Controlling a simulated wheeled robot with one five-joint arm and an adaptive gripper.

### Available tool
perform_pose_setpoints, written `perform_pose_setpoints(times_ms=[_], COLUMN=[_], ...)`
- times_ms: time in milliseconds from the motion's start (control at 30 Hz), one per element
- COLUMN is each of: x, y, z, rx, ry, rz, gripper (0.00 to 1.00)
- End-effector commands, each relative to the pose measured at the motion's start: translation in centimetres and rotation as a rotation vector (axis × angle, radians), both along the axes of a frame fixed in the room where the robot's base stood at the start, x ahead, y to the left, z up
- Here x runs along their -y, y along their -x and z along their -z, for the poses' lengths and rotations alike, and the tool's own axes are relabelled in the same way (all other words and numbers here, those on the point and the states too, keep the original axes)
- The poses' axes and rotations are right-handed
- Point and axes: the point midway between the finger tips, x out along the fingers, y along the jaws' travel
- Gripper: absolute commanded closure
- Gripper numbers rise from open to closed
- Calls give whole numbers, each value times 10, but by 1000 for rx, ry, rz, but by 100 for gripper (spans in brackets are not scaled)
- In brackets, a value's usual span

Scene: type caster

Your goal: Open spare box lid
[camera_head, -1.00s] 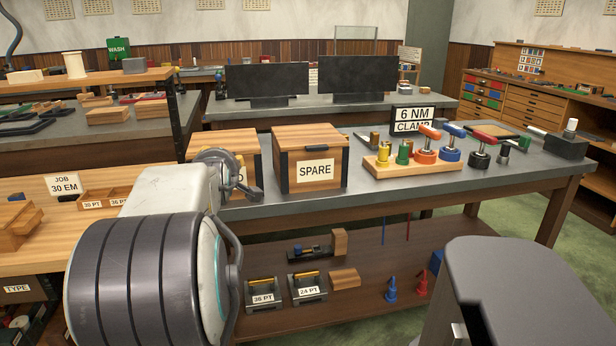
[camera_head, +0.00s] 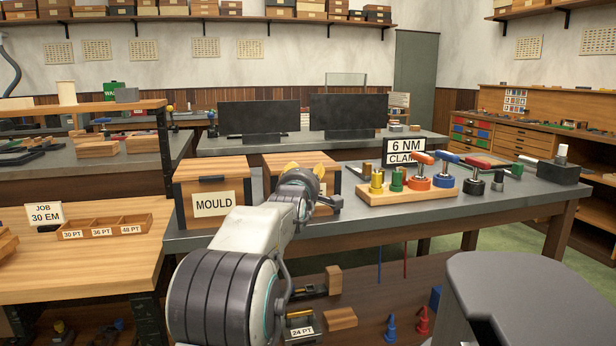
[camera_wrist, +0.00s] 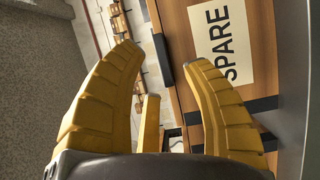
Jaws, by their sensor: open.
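The spare box (camera_head: 301,159) is a wooden box with a wooden lid, standing on the grey bench right of the mould box. My arm and gripper hide most of its front in the head view. A dark strip (camera_wrist: 161,58) lies along the lid side of the front, between the fingertips in the picture. The lid looks shut. My gripper (camera_head: 305,169) has yellow fingers, spread and empty in the wrist view (camera_wrist: 162,58). I cannot tell whether they touch the box.
The mould box (camera_head: 211,186) stands close on the left. A wooden block with coloured clamps (camera_head: 407,191) and the 6 NM sign (camera_head: 405,150) are to the right. Two dark screens (camera_head: 345,112) stand behind. A compartment tray (camera_head: 105,224) is on the left table.

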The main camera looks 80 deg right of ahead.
Motion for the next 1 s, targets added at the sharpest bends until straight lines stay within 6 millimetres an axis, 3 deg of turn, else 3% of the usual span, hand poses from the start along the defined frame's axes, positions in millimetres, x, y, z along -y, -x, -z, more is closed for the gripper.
perform_pose_setpoints(times_ms=[400,867,1000], x=[29,32,32], y=[0,0,0], z=[0,0,0], rx=[1,1,1], ry=[-1,-1,-1], rz=[-1,-1,-1], gripper=[56,54,67])
